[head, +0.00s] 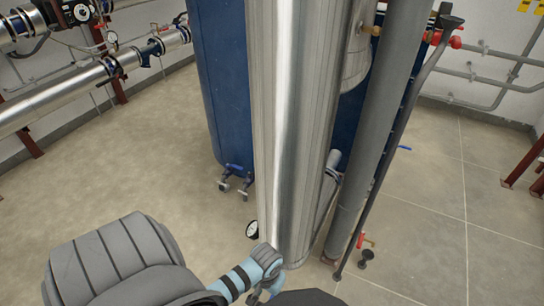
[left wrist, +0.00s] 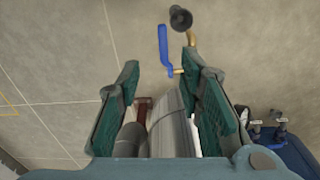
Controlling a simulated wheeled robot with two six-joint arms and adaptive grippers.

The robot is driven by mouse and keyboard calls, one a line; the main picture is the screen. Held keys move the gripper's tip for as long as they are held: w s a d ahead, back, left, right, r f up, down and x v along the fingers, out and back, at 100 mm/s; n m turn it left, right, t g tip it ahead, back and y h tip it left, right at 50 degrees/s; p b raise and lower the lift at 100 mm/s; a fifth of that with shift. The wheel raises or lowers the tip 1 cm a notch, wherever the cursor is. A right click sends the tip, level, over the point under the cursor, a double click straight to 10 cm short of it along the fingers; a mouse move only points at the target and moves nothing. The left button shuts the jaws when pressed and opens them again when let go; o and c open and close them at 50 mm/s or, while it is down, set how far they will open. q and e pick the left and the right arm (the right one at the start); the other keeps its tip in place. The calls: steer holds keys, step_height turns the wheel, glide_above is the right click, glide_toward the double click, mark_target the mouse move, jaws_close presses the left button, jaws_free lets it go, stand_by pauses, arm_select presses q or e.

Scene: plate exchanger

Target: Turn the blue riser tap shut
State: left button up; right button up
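The blue tap handle (left wrist: 165,48) shows in the left wrist view, a flat bent lever beside a brass fitting (left wrist: 191,38) and a black funnel (left wrist: 181,18). The lever lies ahead of my left gripper (left wrist: 160,68), roughly in line with the gap between its fingers. The green-padded fingers are open, and no finger touches the lever. In the head view my left wrist is low in front of the silver column, and its fingertips cannot be made out. A small blue piece (head: 404,148) shows right of the grey pipe; I cannot tell whether it is the same lever. My right gripper is not in view.
The large silver column (head: 285,120) and a grey pipe (head: 375,130) stand close to my left arm. A red-handled tap (head: 363,240) is at the pipe's foot. Behind are a blue tank (head: 222,80) and small valves (head: 236,178).

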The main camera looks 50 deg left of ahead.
arm_select(q)
step_height(320, 180, up, 3)
steer(key=p, duration=0.1)
steer(key=b, duration=0.6)
glide_above(270, 302)
steer(key=shift+n, duration=0.4)
step_height(270, 302, down, 10)
steer(key=shift+f, duration=0.15)
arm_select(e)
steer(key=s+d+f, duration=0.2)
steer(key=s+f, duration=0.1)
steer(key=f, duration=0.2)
arm_select(q)
step_height(270, 302, down, 5)
steer(key=b, duration=0.3)
steer(key=shift+a, duration=0.1)
steer(key=shift+f+b, duration=0.1)
steer(key=shift+b, duration=0.25)
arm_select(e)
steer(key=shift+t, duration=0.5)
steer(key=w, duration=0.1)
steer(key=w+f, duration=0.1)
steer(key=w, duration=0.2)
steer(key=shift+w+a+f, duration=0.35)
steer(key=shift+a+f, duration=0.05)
arm_select(q)
steer(key=shift+c, duration=0.4)
jaws_close()
